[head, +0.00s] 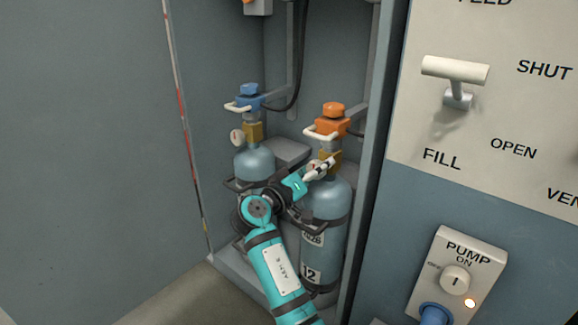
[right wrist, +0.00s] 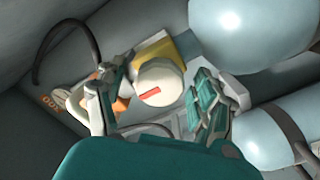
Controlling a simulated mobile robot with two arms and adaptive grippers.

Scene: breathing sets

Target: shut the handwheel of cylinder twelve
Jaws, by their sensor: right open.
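Cylinder twelve (head: 325,235) is the light blue bottle marked 12, on the right inside the cabinet in the head view. Its orange handwheel (head: 333,109) sits on top, above an orange block with a white handle (head: 320,134) and a brass valve body (head: 333,162). My right gripper (head: 318,170) is beside the brass neck, below the handwheel and apart from it. In the right wrist view its fingers (right wrist: 160,95) are spread, with a white round gauge (right wrist: 160,82) showing between them; contact cannot be told. A brass body (right wrist: 165,50) shows behind. My left gripper is out of view.
A second cylinder (head: 254,163) with a blue handwheel (head: 249,89) stands to the left. Black hoses run behind both. The cabinet's right edge (head: 375,180) is close to cylinder twelve. A panel with a lever (head: 455,70) and a pump switch (head: 455,280) is at right.

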